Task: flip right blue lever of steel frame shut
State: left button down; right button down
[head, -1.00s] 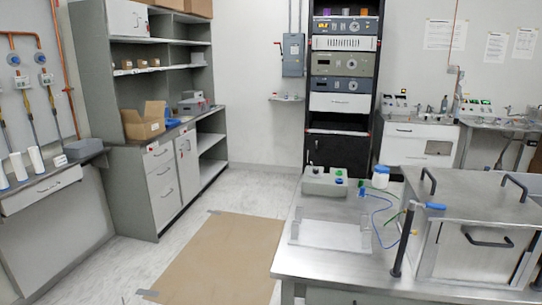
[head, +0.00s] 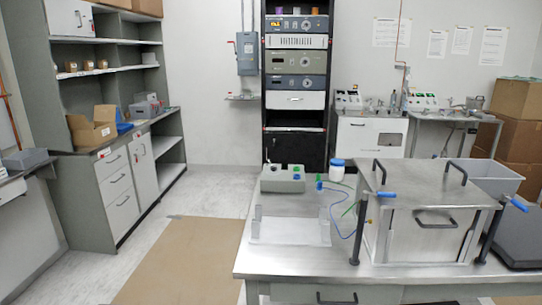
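The steel frame (head: 415,215) is a box-shaped metal chamber on the steel table (head: 300,264). It has dark handles on its top and a dark handle on its front. A dark post stands at each front corner. The right blue lever (head: 518,204) is at the top of the right post (head: 488,235) and points outward to the right, sloping down. The left blue lever (head: 386,195) is at the top of the left post (head: 359,232) and points right, in front of the chamber. Neither of my grippers is in view.
A clear tray (head: 290,232), a grey control box (head: 283,179) and a white jar with a blue lid (head: 337,169) stand left of the chamber. A grey bin (head: 487,174) is behind it and a dark slab (head: 520,240) to its right.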

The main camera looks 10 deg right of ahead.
aim_at(504, 196)
jog(key=z, duration=1.7)
